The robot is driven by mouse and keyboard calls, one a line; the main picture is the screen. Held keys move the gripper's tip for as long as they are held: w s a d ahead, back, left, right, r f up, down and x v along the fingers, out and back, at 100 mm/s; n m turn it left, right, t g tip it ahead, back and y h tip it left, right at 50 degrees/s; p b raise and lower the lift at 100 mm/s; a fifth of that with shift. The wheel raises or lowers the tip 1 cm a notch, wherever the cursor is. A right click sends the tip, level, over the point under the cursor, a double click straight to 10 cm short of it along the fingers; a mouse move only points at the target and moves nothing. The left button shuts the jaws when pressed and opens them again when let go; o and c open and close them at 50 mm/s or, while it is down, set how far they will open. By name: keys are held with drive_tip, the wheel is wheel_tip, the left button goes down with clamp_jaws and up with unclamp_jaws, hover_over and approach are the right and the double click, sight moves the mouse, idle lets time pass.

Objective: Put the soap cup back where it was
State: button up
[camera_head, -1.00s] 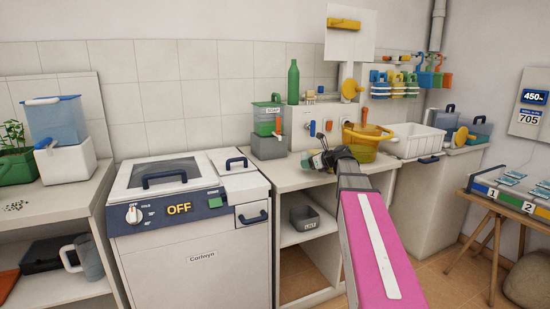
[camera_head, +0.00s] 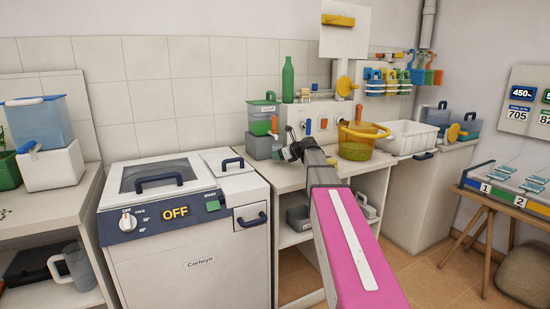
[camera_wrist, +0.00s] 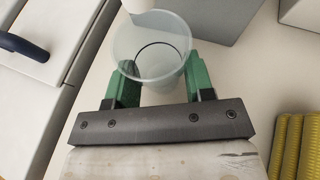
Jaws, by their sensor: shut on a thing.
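In the wrist view my gripper (camera_wrist: 163,84) is shut on the soap cup (camera_wrist: 150,48), a clear, empty-looking round cup between its green fingers. A white rounded piece at the top edge covers part of the cup's rim. In the head view my gripper (camera_head: 298,148) is above the counter, just right of the soap dispenser (camera_head: 264,118), a clear tank with green liquid and a red tap on a grey block (camera_head: 262,147). The cup is hard to make out there.
A yellow basket (camera_head: 356,150) stands right of my arm, with a white rack (camera_head: 408,139) beyond. A green bottle (camera_head: 288,80) stands behind the dispenser. The washer (camera_head: 180,215) is to the left. Yellow ribbed material (camera_wrist: 290,145) shows at the wrist view's right.

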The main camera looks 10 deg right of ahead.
drive_tip(key=shift+w+a+f, duration=0.15)
drive_tip(key=shift+w+f, duration=0.1)
drive_tip(key=shift+f, duration=0.5)
drive_tip(key=shift+f, duration=0.1)
drive_tip(key=o, duration=0.9)
drive_tip(key=shift+o, duration=0.2)
drive_tip(key=shift+s, duration=0.1)
drive_tip(key=v, duration=1.2)
